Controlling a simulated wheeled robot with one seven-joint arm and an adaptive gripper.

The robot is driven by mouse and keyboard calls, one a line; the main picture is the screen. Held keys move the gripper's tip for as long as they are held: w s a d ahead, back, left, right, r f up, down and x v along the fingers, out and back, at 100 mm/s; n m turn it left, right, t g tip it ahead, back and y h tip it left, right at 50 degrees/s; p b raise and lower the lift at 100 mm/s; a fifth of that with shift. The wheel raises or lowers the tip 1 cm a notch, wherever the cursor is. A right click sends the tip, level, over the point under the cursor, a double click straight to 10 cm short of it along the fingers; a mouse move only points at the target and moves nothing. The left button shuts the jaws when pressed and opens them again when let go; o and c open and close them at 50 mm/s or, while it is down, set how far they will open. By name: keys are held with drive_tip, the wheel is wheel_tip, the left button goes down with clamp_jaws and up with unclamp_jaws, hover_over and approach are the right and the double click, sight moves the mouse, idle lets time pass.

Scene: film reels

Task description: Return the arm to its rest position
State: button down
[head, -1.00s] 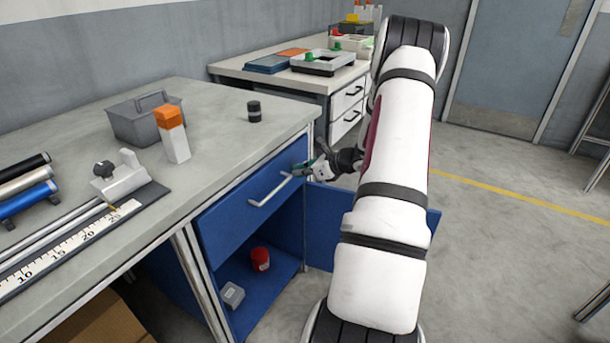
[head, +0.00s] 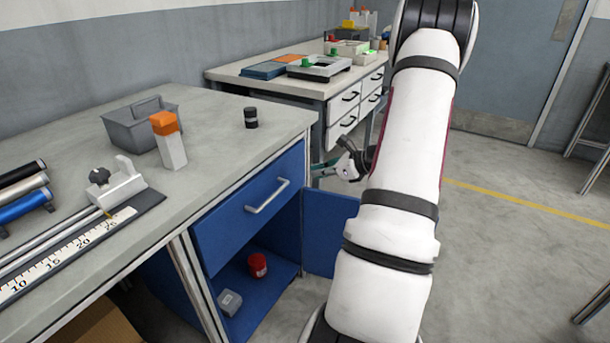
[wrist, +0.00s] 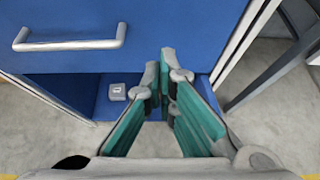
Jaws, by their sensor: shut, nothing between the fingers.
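My gripper (head: 326,168) is beside the right edge of the blue drawer front in the head view, above the open blue cabinet door. In the wrist view my gripper (wrist: 158,75) shows its green-padded fingers with the tips together and nothing between them. The blue drawer (head: 248,205) is shut, and its handle (head: 267,196) is to the left of my gripper and apart from it. The handle also shows at upper left in the wrist view (wrist: 70,44). My white arm crosses the right half of the head view.
The open cabinet door (head: 330,232) stands near my arm. Inside the cabinet are a red container (head: 257,265) and a grey box (head: 229,302). A black canister (head: 251,118), an orange-topped bottle (head: 168,142) and a grey caddy (head: 140,122) stand on the workbench (head: 222,150).

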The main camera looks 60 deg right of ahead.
drive_tip(key=shift+v, duration=1.45)
